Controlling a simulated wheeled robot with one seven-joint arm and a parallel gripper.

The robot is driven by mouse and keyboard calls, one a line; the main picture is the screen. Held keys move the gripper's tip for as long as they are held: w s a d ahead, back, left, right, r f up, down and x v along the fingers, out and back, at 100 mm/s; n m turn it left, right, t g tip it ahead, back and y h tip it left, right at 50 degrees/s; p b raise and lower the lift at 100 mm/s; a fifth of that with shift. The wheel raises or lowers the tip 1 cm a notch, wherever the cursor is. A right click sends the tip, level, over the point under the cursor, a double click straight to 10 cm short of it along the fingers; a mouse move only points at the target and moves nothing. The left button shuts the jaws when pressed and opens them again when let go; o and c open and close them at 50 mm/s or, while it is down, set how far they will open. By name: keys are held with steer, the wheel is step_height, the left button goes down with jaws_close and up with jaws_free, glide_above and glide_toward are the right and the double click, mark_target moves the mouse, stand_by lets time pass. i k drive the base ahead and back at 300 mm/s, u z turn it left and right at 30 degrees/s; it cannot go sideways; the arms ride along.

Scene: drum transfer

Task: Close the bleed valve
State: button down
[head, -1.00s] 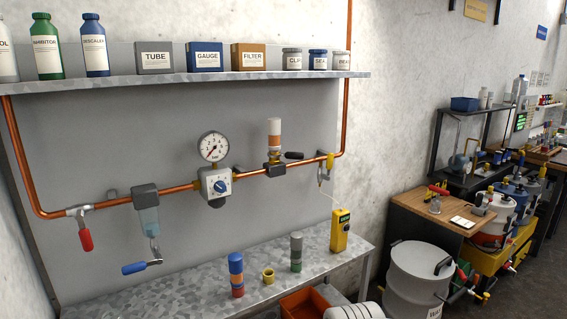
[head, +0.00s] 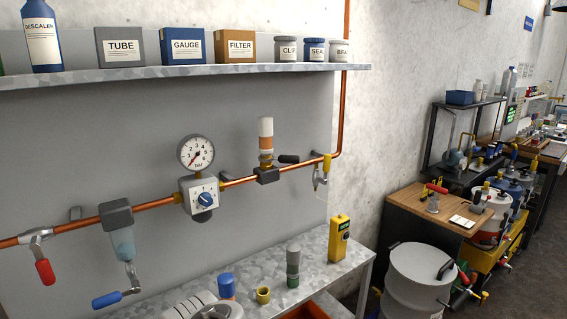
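No part is labelled as the bleed valve, so I cannot tell which one it is. On the copper pipe (head: 155,204) at left is a valve with a red lever (head: 45,271) that hangs down. Under the filter bowl (head: 123,243) is a valve with a blue lever (head: 107,300), pointing left and nearly level. A small tap with a yellow top (head: 327,164) hangs at the pipe's right end. A black lever (head: 288,159) sits beside the orange and white cartridge (head: 266,140). The gauge (head: 196,154) stands above a blue knob (head: 205,199). My gripper's fingers are not visible.
A shelf (head: 200,71) with boxes and jars runs above the pipe. The metal bench (head: 325,262) below carries a yellow meter (head: 339,237), a yellow ring (head: 263,295) and cartridges. A white drum (head: 421,272) stands right. A whitish part, probably mine, shows at the bottom edge.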

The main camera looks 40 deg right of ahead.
mark_target(327, 161)
steer(key=z, duration=0.3)
steer(key=i, duration=0.95)
steer(key=z, duration=0.6)
